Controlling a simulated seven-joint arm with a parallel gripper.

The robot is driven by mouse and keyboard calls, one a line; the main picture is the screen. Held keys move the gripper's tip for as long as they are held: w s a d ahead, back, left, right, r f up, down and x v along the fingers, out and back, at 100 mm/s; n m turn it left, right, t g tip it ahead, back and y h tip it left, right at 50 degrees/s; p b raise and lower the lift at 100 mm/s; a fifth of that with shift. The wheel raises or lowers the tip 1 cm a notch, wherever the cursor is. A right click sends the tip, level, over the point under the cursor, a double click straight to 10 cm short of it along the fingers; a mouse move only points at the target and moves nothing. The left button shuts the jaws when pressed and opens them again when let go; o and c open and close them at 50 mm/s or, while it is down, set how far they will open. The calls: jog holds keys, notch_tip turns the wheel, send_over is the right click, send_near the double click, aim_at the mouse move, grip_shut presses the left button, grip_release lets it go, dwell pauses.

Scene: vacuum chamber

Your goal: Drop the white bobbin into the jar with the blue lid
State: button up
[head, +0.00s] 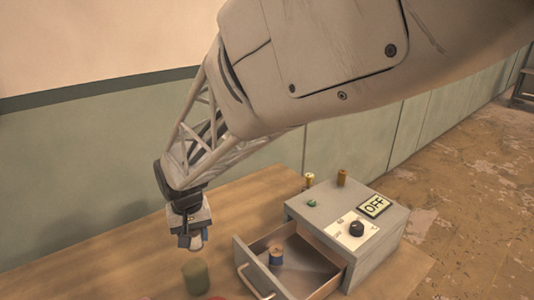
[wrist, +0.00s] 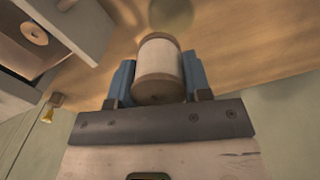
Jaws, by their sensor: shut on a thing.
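My gripper (head: 192,241) hangs above the wooden table and is shut on the white bobbin (head: 195,243). In the wrist view the white bobbin (wrist: 160,62), with brown ends, sits between the blue fingers of my gripper (wrist: 160,80). A dull green cylinder (head: 195,278) stands on the table just below and in front of the gripper. Its round top (wrist: 170,12) shows blurred at the upper edge of the wrist view, beyond the bobbin. I cannot tell whether it is a jar. No blue lid is visible in either view.
A grey box (head: 385,245) with an OFF sign (head: 374,206) and a black knob (head: 356,229) stands at the right. Brown (head: 341,178) and yellow (head: 309,180) spools stand behind. The table left of the gripper is clear.

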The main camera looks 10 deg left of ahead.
aim_at(197, 250)
jog(key=shift+f, duration=2.9)
jog(key=o, duration=1)
jog(key=shift+r, duration=3.9)
jog(key=shift+d, duration=0.1)
